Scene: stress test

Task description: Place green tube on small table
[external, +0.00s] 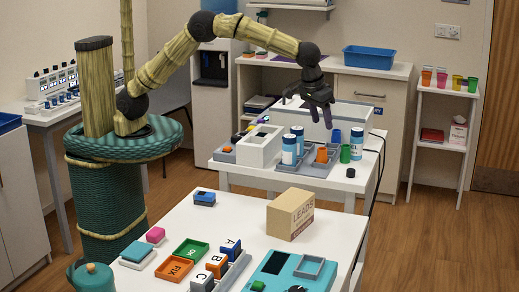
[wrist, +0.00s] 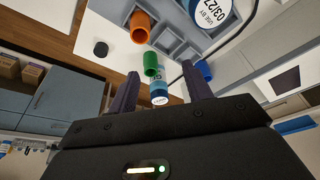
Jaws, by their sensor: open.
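A green tube (external: 345,153) stands on the white table in the middle of the external view, beside the grey tray. It also shows in the wrist view (wrist: 151,66), ahead of my fingers. My gripper (external: 322,116) is open and points down above that table, behind and left of the green tube in the picture. In the wrist view my gripper's two dark fingers (wrist: 160,88) are apart. A white-and-blue bottle (wrist: 159,90) shows between them in the picture; I see no contact. I cannot tell which table is the small one.
An orange tube (external: 322,155), a blue tube (external: 336,135) and a bottle (external: 356,142) stand close to the green one. A black cap (external: 350,172) lies near the table's edge. A box (external: 290,214) stands on the front table. Coloured cups (external: 457,81) stand on the right shelf unit.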

